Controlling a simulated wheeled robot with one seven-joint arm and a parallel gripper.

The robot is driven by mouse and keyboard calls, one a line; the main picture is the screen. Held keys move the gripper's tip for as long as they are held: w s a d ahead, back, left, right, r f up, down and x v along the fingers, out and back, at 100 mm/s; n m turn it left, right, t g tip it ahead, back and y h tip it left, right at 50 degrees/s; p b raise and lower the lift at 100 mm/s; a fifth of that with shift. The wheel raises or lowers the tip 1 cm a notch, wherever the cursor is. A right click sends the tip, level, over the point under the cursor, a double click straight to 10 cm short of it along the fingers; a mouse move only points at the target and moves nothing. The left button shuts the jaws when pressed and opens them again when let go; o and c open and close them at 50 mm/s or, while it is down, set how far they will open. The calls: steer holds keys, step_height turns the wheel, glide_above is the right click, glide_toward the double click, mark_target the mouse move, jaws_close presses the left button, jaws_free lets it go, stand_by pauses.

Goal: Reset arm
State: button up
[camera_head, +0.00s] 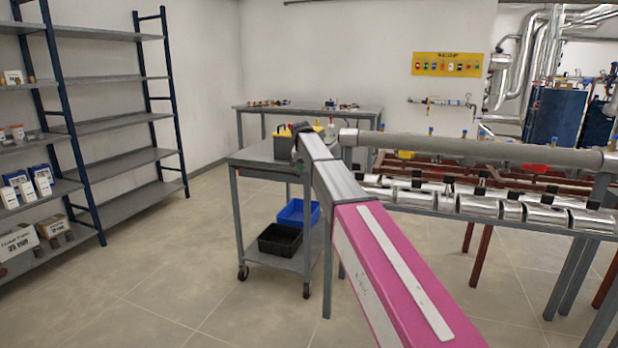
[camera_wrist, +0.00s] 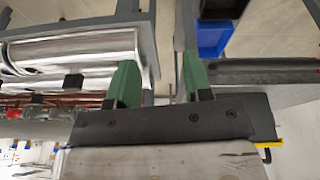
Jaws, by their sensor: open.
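My gripper (camera_wrist: 159,76) shows in the wrist view with two green fingers. The fingers are spread apart and nothing is between them. In the head view my arm reaches forward from the lower right towards the trolley, with its pink link nearest. My gripper's fingers cannot be made out there.
A grey trolley (camera_head: 259,155) carries a blue bin (camera_head: 297,212) and a black bin (camera_head: 280,240) on its lower shelf. Silver pipes (camera_head: 485,202) lie on a rack at right. Shelving (camera_head: 122,144) stands at left. The floor (camera_head: 170,285) at front left is clear.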

steer(key=s+d+f+n+g, duration=0.1)
steer(key=s+d+f, duration=0.6)
steer(key=s+f, duration=0.35)
steer(key=s+d+f+n+g, duration=0.1)
steer(key=s+d+f, duration=0.5)
steer(key=s+f, duration=0.5)
steer(key=s+d+f, duration=0.3)
steer(key=s+f, duration=0.3)
steer(key=s, duration=0.4)
steer(key=s+d+f+g+y, duration=0.1)
steer(key=s+d+f, duration=0.3)
steer(key=s, duration=0.6)
step_height(320, 180, down, 2)
steer(key=shift+f+n, duration=0.1)
steer(key=shift+n, duration=0.3)
